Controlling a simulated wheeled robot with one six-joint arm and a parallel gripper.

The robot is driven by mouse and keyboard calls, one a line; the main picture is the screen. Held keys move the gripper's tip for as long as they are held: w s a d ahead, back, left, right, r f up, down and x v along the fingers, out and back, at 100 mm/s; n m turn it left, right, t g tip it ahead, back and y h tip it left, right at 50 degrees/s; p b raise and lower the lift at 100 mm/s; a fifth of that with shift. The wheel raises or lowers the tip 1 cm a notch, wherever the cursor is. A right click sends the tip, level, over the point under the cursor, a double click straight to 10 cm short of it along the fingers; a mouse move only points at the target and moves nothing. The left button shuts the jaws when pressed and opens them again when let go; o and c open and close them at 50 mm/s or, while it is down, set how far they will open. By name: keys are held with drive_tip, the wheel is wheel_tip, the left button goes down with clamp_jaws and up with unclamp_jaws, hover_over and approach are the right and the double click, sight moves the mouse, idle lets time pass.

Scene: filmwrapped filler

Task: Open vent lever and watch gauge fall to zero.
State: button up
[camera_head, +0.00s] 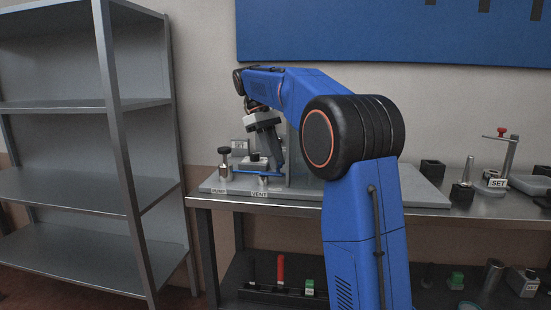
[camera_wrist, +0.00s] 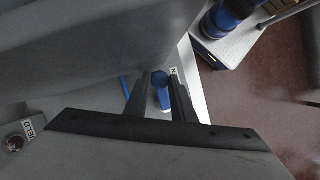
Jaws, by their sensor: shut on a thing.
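The blue vent lever (camera_head: 256,173) sits at the front left of a grey base plate on the bench, behind the VENT label (camera_head: 259,194). In the wrist view the lever's blue end (camera_wrist: 160,79) lies between the two dark fingers of my gripper (camera_wrist: 162,97). My gripper (camera_head: 275,165) points down and is shut on the lever. The lever seems to lie roughly level across the picture in the head view. I cannot make out a gauge face or needle in either view; my arm hides much of the plate.
A black knob (camera_head: 224,153) on a post stands left of the lever. A grey metal shelf (camera_head: 60,105) stands left of the bench. A SET label (camera_head: 498,183) and a red-handled stand (camera_head: 501,132) are at the right.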

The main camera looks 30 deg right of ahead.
clamp_jaws()
drive_tip(key=o, duration=1)
unclamp_jaws()
drive_tip(key=shift+a, duration=0.1)
